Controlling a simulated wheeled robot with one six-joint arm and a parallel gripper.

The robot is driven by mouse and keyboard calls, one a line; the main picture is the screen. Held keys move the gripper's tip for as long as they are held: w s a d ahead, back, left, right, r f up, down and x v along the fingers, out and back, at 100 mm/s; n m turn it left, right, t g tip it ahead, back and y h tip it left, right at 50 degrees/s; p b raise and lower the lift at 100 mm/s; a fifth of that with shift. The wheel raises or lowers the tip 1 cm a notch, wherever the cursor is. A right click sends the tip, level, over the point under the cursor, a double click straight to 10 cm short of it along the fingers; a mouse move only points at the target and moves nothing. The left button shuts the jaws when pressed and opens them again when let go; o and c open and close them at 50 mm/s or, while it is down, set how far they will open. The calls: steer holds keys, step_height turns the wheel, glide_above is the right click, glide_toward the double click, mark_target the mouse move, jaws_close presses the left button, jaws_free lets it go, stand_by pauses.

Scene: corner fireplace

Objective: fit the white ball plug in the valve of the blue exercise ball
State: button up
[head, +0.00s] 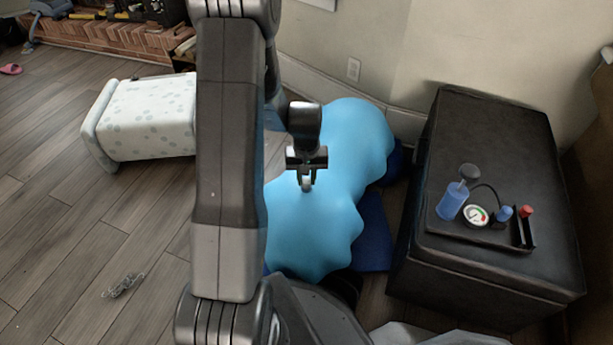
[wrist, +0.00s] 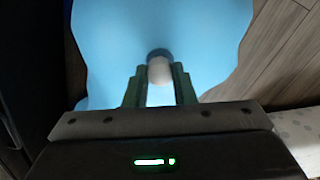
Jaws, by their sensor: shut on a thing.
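The blue exercise ball (head: 312,235) lies lumpy and slack-looking on the floor in the head view. It fills most of the wrist view (wrist: 100,40). My gripper (head: 306,182) is over its upper surface, pointing down. It is shut on the white ball plug (wrist: 159,76), which sits between the fingertips in the wrist view (wrist: 157,80). A dark round spot (wrist: 158,53), perhaps the valve, shows just past the plug, which partly covers it. I cannot tell whether plug and valve touch.
A black ottoman (head: 480,270) stands at the right with a blue pump (head: 452,204), a gauge (head: 475,214) and a small tray (head: 523,232) on it. A dark blue mat (head: 374,235) lies under the ball. A pale spotted bench (head: 150,112) stands at the left; open wood floor lies before it.

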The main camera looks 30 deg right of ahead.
steer(key=shift+f+b, duration=0.4)
steer(key=shift+f, duration=0.25)
steer(key=o, duration=1)
steer(key=shift+o, duration=0.2)
step_height(320, 180, up, 14)
steer(key=p, duration=0.5)
steer(key=shift+f, duration=0.1)
step_height(320, 180, down, 14)
steer(key=b, duration=0.5)
steer(key=shift+r, duration=0.4)
